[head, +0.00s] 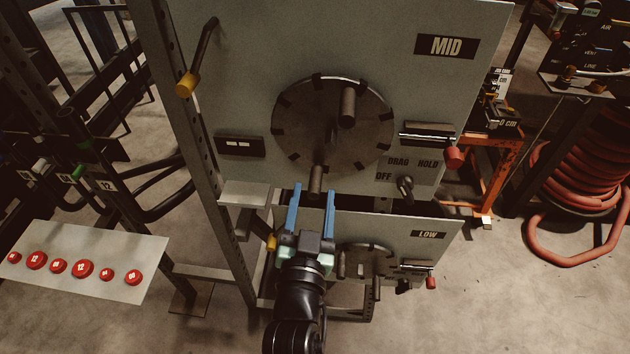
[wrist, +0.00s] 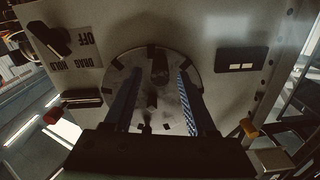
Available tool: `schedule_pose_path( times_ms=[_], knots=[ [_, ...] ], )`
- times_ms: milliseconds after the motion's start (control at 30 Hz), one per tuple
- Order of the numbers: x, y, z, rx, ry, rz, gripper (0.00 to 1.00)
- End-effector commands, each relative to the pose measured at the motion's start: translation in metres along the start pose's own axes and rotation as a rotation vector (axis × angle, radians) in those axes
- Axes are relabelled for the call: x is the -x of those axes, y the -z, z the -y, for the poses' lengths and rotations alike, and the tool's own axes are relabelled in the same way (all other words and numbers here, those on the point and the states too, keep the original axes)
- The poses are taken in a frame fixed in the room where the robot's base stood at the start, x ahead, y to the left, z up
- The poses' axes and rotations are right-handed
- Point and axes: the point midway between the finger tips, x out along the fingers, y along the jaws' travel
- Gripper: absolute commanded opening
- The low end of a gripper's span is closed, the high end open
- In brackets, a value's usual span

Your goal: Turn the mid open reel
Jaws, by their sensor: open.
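The MID panel (head: 250,60) carries a dark round reel (head: 295,140) with notches around its rim. One peg (head: 348,105) stands out at its upper right and another peg (head: 316,180) at its bottom edge. My gripper (head: 314,188) is open just below the reel, its two blue fingers pointing up at it. In the head view the bottom peg shows between the fingertips; contact is not visible. The wrist view shows the panel upside down, with the reel (wrist: 168,108) filling the gap between the fingers and a dark peg (wrist: 160,72) between them.
A drag/hold/off knob (head: 405,187) and a red-tipped lever (head: 453,157) sit right of the reel. A yellow-tipped crank (head: 187,85) juts out at upper left. The LOW panel (head: 430,250) with its smaller reel (head: 368,262) lies below. A board with red buttons (head: 82,268) stands at left.

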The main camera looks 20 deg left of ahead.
Motion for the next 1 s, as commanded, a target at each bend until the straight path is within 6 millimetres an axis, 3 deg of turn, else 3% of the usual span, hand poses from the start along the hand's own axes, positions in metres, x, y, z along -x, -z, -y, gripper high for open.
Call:
schedule_pose_path(
  times_ms=[233, 633, 933, 1000],
  knots=[
    [-0.027, 0.001, 0.0, 0.0, 0.001, -0.001, 0.56],
    [-0.032, 0.0, 0.0, 0.0, 0.0, 0.0, 0.55],
    [-0.032, 0.0, 0.0, 0.0, 0.0, 0.0, 0.01],
    [-0.032, 0.0, 0.0, 0.0, 0.0, 0.0, 0.0]
  ],
)
